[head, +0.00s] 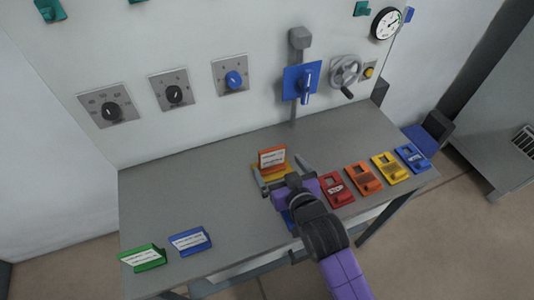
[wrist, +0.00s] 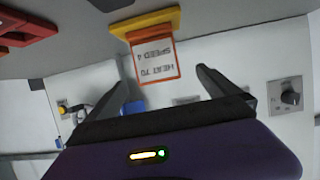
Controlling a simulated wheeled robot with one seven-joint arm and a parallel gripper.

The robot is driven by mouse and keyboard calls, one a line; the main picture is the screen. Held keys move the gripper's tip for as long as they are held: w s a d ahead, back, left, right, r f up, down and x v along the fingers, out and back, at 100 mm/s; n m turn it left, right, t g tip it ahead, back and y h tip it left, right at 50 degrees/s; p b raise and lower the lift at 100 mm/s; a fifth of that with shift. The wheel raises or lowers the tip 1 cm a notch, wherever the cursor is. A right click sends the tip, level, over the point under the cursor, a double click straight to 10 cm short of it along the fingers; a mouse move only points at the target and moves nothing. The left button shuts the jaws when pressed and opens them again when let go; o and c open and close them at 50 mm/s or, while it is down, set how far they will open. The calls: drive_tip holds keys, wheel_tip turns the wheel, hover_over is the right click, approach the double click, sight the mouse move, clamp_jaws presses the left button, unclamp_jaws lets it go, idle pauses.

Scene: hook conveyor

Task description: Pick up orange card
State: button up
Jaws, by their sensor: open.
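The orange card (head: 272,158), a white-faced card with an orange border, stands upright in a yellow holder (head: 257,169) near the middle of the bench. In the wrist view the card (wrist: 153,62) appears upside down with the printed words "HEAT 70" and "SPEED 4", and its yellow holder (wrist: 145,20) is above it in the picture. My gripper (head: 278,164) is open, with one finger on each side of the card. In the wrist view the gripper (wrist: 160,66) shows a gap between each finger and the card. Whether the card lies fully between the fingertips in depth is unclear.
Red (head: 337,190), orange (head: 363,178), yellow (head: 389,168) and blue (head: 412,158) holders line the bench to the right. Green (head: 142,257) and blue (head: 190,240) cards stand at front left. Knobs and a handwheel (head: 346,72) are on the wall. The bench's left middle is clear.

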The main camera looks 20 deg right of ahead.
sight(273, 155)
drive_tip(key=shift+x, duration=1)
drive_tip(key=x, duration=0.1)
drive_tip(key=p+x, duration=0.1)
drive_tip(key=x, duration=0.2)
drive_tip(key=shift+w+d, duration=0.3)
drive_tip(key=shift+w, duration=0.05)
drive_tip(key=shift+w+f, duration=0.2)
drive_tip(key=shift+w, duration=0.25)
drive_tip(key=c, duration=1.5)
